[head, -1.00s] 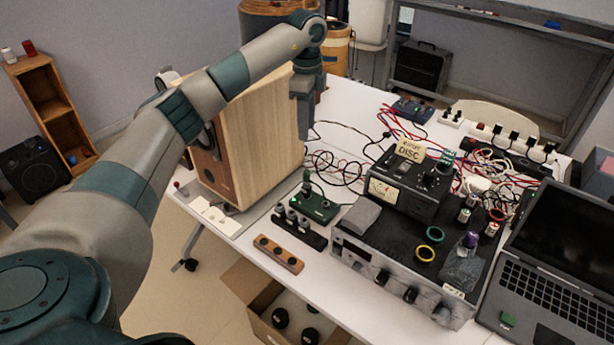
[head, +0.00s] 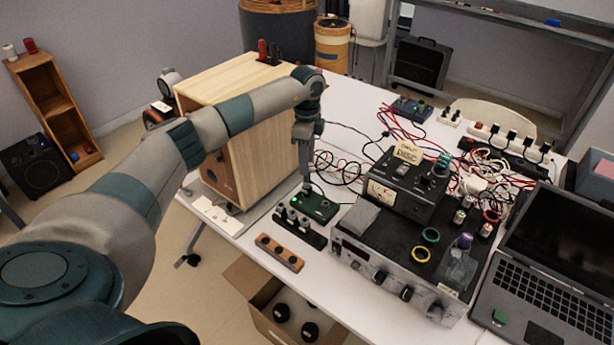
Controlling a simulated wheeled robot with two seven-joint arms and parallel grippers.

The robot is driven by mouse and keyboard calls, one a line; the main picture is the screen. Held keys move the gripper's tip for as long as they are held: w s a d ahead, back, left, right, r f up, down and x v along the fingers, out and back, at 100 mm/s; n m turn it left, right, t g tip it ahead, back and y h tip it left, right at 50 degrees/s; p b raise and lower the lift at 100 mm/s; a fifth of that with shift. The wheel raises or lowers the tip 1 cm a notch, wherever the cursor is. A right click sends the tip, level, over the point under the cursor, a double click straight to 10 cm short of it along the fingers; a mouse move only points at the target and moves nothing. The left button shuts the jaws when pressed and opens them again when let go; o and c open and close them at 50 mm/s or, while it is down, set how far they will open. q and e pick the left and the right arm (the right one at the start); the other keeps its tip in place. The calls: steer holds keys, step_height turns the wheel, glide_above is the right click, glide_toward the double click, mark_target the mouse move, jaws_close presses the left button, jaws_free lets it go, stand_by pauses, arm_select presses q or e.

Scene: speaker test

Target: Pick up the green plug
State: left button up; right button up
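The green plug stood on top of the small green box (head: 319,209) a second ago; now my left gripper (head: 307,180) covers that spot and I cannot make the plug out. The green box sits on the white table, right of the wooden speaker cabinet (head: 268,130), with a black cable beside it. My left gripper points straight down just above the box, its fingers near the plug's place. The fingers are too small and overlapped to tell whether they are open or shut on the plug. My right gripper is not in view.
The speaker cabinet stands close left of the gripper. A black switch strip (head: 299,229) and a wooden strip (head: 279,254) lie in front. Metered equipment (head: 404,192) and cables crowd the right, with a laptop (head: 540,290) beyond. An open carton (head: 262,312) is below the table edge.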

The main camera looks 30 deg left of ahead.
mark_target(307, 179)
arm_select(q)
steer(key=shift+s+d+f+p, duration=0.1)
steer(key=shift+f+p, duration=0.5)
step_height(307, 179, down, 3)
steer(key=shift+f+p, duration=0.1)
steer(key=shift+p, duration=0.55)
steer(key=shift+f, duration=0.45)
jaws_close()
